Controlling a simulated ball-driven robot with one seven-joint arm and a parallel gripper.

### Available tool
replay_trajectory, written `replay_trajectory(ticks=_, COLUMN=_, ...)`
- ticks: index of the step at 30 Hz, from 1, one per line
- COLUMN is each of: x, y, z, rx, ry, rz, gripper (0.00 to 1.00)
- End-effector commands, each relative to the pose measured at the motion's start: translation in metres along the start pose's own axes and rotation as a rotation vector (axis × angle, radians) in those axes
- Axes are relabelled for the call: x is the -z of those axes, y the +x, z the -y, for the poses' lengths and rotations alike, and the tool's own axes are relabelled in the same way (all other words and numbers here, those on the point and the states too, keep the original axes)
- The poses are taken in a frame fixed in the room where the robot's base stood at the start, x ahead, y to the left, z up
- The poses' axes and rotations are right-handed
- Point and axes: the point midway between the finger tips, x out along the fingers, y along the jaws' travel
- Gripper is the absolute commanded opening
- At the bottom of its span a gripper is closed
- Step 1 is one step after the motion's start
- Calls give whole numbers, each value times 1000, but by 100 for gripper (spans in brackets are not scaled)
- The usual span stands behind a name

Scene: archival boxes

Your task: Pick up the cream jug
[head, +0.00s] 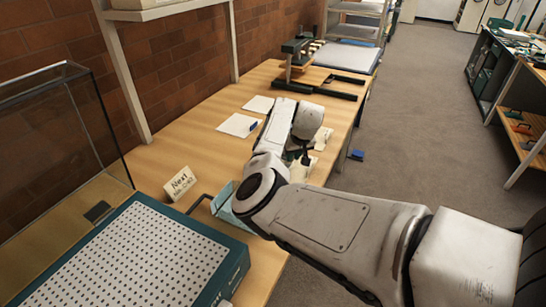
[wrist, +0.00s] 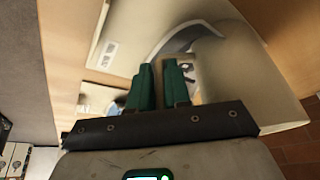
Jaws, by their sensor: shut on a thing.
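The cream jug (wrist: 245,85) fills the right of the wrist view, close up and tilted in the picture. A pale grey curved band shows beside its upper left. My gripper (wrist: 160,72) has teal fingers close together against the jug's left side, shut on it. The exact contact is partly hidden by the fingers. In the head view my gripper (head: 297,157) is low over the table's right side, mostly hidden by my own arm. Small cream parts show around it there, too covered to make out.
The wooden table (head: 160,150) runs along a brick wall. A teal-edged perforated board (head: 140,255), a "Next" card (head: 180,184) and a teal box (head: 223,205) stand in front. White papers (head: 240,125) and a dark-framed device (head: 300,62) lie farther back. Open floor is at the right.

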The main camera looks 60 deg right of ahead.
Motion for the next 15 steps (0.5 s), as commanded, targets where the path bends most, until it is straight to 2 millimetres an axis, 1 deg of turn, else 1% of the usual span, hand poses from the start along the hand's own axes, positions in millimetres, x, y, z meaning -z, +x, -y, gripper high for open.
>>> replay_trajectory(ticks=1, x=0, y=0, z=0, rx=0, ry=0, rz=0, gripper=6)
replay_trajectory(ticks=3, x=0, y=0, z=0, rx=0, ry=0, rz=0, gripper=0)
replay_trajectory(ticks=15, x=1, y=-1, z=0, rx=0, ry=0, rz=-1, gripper=0)
